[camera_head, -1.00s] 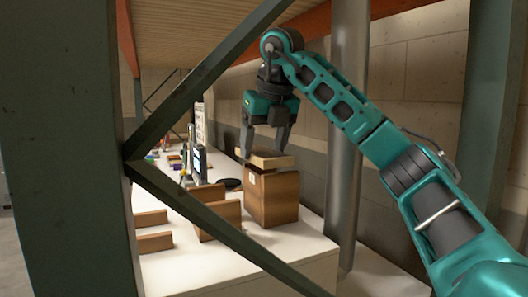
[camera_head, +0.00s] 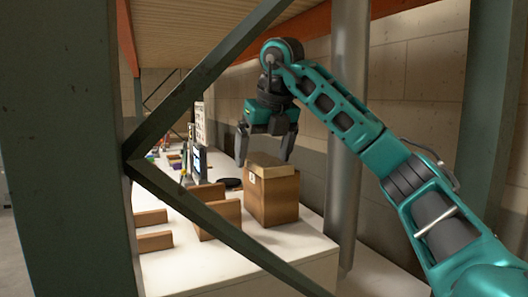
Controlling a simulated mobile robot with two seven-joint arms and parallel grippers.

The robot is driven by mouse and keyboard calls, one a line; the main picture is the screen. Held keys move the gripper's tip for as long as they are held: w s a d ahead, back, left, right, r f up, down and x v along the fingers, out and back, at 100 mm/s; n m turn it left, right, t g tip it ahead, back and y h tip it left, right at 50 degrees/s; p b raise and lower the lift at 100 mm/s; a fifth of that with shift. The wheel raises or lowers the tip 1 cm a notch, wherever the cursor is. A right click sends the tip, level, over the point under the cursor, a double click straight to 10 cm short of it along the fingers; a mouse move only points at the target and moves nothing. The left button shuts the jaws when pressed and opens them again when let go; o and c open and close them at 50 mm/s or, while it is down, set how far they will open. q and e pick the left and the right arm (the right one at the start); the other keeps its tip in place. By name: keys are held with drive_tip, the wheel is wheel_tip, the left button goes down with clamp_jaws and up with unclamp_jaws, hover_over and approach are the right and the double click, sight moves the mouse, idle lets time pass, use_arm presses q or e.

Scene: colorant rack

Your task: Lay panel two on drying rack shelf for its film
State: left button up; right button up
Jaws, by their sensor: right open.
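A thin, light-brown slab (camera_head: 273,168), perhaps panel two, lies flat on top of a brown wooden block (camera_head: 273,202) on the white counter. The block has a small white label on its front. My right gripper (camera_head: 263,160) is open, with its fingers pointing down just above and behind the slab, and nothing shows between them. Whether a fingertip touches the slab or block is hard to tell. My left gripper is not in view. I cannot tell which part is the drying rack shelf.
Several upright brown boards (camera_head: 218,219) stand on the white counter (camera_head: 200,262) left of the block. A dark screen (camera_head: 198,161) and small coloured items are farther back. A dark diagonal brace (camera_head: 215,232) crosses in front, and a grey pipe (camera_head: 345,150) stands at the right.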

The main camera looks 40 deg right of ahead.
drive_tip(key=shift+r, duration=0.2)
drive_tip(key=v, duration=1.1)
drive_tip(key=shift+s+r, duration=0.25)
drive_tip(key=shift+r, duration=0.1)
drive_tip(key=shift+a, duration=0.1)
idle(0.3)
